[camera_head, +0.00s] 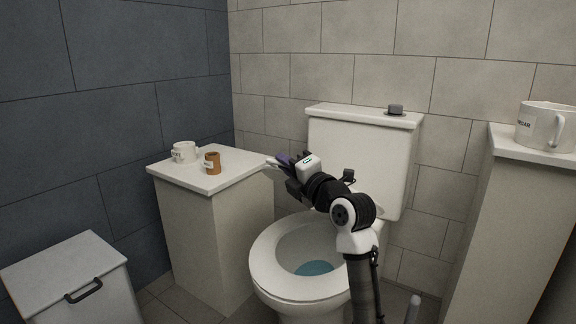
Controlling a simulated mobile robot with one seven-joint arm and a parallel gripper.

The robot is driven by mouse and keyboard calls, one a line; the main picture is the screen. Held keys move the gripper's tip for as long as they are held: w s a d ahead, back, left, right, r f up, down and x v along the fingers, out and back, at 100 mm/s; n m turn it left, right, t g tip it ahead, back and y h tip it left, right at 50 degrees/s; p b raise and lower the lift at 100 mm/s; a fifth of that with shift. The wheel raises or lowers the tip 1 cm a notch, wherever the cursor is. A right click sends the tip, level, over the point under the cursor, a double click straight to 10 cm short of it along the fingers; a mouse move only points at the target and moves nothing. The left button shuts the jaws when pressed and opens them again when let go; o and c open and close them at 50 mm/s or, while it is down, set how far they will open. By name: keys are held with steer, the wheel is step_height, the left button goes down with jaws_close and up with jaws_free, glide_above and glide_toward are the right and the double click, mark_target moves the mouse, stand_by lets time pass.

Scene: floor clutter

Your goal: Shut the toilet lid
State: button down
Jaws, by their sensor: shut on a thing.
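The white toilet (270,285) stands in the middle with its bowl open, the seat ring down and blue water showing. A thin pale edge, which looks like the raised toilet lid (274,172), shows beside my fingers; the rest of it is hidden behind my arm or hard to tell from the tank. My gripper (279,161) is above the back left of the bowl, in front of the tank. It appears shut on the lid's edge, though the contact is small and partly hidden.
The tank (395,150) bears a small grey button (395,109). A left cabinet (205,225) holds a white mug (184,152) and a brown cup (212,163). A lidded bin (68,275) stands front left. A right cabinet (500,235) bears a large mug (545,127).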

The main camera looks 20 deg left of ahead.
steer(key=shift+f, duration=0.1)
stand_by(0.3)
steer(key=c, duration=1.5)
jaws_free()
